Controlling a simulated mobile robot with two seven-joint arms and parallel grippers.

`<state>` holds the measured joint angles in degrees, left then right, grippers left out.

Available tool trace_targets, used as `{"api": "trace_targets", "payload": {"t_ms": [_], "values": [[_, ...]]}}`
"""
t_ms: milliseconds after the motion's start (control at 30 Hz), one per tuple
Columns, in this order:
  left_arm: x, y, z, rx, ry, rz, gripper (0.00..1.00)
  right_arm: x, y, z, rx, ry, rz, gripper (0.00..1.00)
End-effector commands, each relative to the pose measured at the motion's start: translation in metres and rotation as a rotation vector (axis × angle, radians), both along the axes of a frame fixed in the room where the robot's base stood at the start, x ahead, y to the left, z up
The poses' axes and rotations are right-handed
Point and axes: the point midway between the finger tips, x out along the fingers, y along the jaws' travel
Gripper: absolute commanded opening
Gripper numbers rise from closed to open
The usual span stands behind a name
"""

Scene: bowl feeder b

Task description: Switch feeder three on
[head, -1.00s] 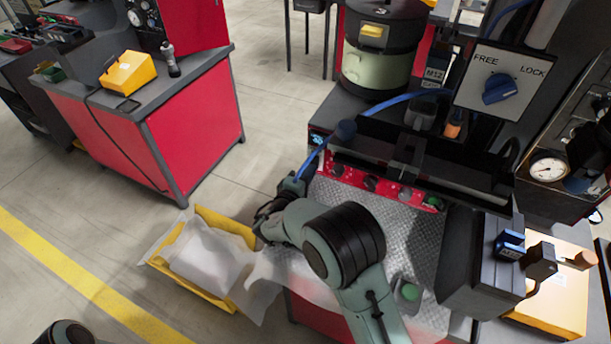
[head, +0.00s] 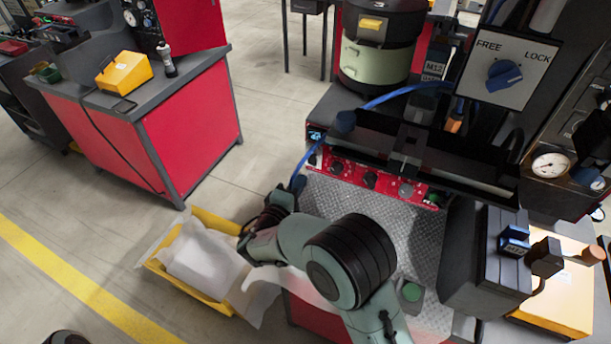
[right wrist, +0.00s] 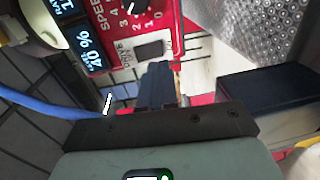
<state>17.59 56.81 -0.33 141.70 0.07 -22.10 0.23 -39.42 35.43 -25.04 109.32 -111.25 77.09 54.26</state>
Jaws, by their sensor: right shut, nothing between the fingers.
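A red control panel (head: 365,178) with several black knobs runs along the front of the feeder in the head view. In the right wrist view it carries a lit display reading 40 % (right wrist: 90,48), a speed knob (right wrist: 138,6) and a dark rocker switch marked DRIVE (right wrist: 153,49). My right gripper (right wrist: 157,72) is shut and empty. Its fingertips are just below the rocker switch in that view; whether they touch it I cannot tell. In the head view the right gripper (head: 283,195) is at the panel's left end, partly hidden by the wrist.
A blue hose (head: 300,165) runs close by the right gripper. A yellow bin (head: 205,218) with a white liner is below on the left. A FREE/LOCK switch box (head: 503,70) is at the upper right.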

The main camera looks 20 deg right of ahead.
Motion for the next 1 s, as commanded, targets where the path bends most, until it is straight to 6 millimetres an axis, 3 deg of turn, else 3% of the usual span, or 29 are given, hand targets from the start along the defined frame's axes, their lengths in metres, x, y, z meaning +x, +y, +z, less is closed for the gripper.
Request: {"api": "trace_targets", "payload": {"t_ms": [200,400,1000], "values": [[-0.004,0.0,-0.01,0.0,0.006,0.0,0.0,-0.033,0.036,0.003,0.001,0.0,0.003,0.0],[-0.006,0.0,-0.014,0.0,0.007,0.0,0.0,-0.051,0.055,0.007,0.0,0.0,0.0,0.0],[-0.006,0.0,-0.014,0.0,0.007,0.0,0.0,-0.056,0.06,0.008,-0.001,-0.001,-0.002,0.0]]}}
